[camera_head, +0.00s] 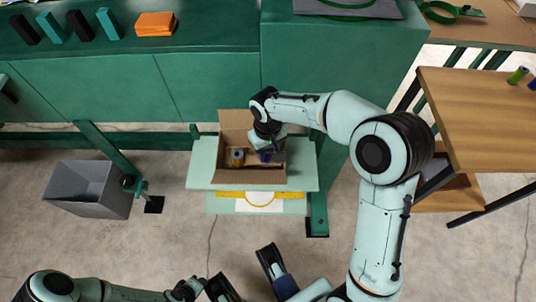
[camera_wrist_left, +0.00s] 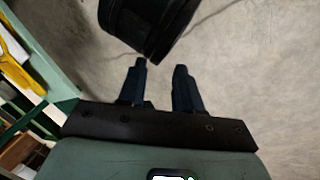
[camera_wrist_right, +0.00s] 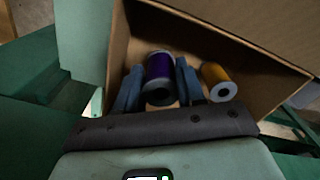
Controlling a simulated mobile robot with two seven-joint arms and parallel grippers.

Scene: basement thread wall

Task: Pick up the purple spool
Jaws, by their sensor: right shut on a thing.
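The purple spool (camera_wrist_right: 158,72) stands in an open cardboard box (camera_wrist_right: 118,45), between the fingers of my right gripper (camera_wrist_right: 159,88). The fingers are shut on it, one on each side. In the head view my right gripper (camera_head: 268,150) reaches down into the right part of the box (camera_head: 232,178), and mostly hides the spool. A yellow spool (camera_wrist_right: 216,80) is in the same box, just right of the right finger; it also shows in the head view (camera_head: 237,157). My left gripper (camera_wrist_left: 160,86) is open and empty, over the bare floor.
The box stands on a pale green shelf (camera_head: 201,165) whose lower board holds yellow strips. A grey bin (camera_head: 88,188) is on the floor at left. A green cabinet (camera_head: 210,85) stands behind. A wooden table (camera_head: 490,110) with small spools is at right.

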